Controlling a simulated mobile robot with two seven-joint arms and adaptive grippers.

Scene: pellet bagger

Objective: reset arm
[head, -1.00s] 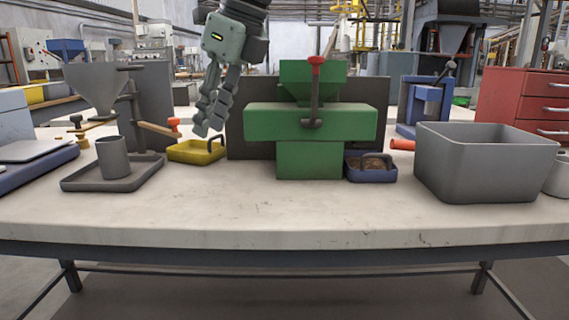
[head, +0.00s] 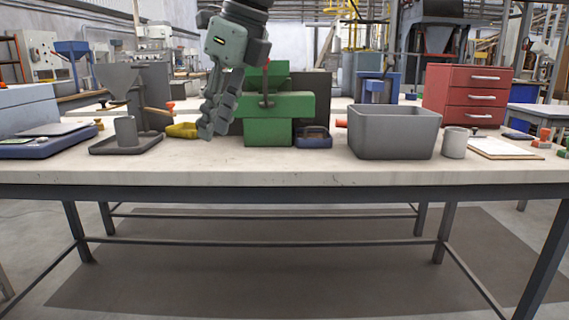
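My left gripper (head: 207,130) hangs down from the top of the head view, fingers pointing down, in front of the left side of the green press (head: 265,128). Its fingers overlap from this side, so I cannot tell whether they are open or shut. I see nothing held in it. My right gripper is not in view.
The bench's front strip is bare.

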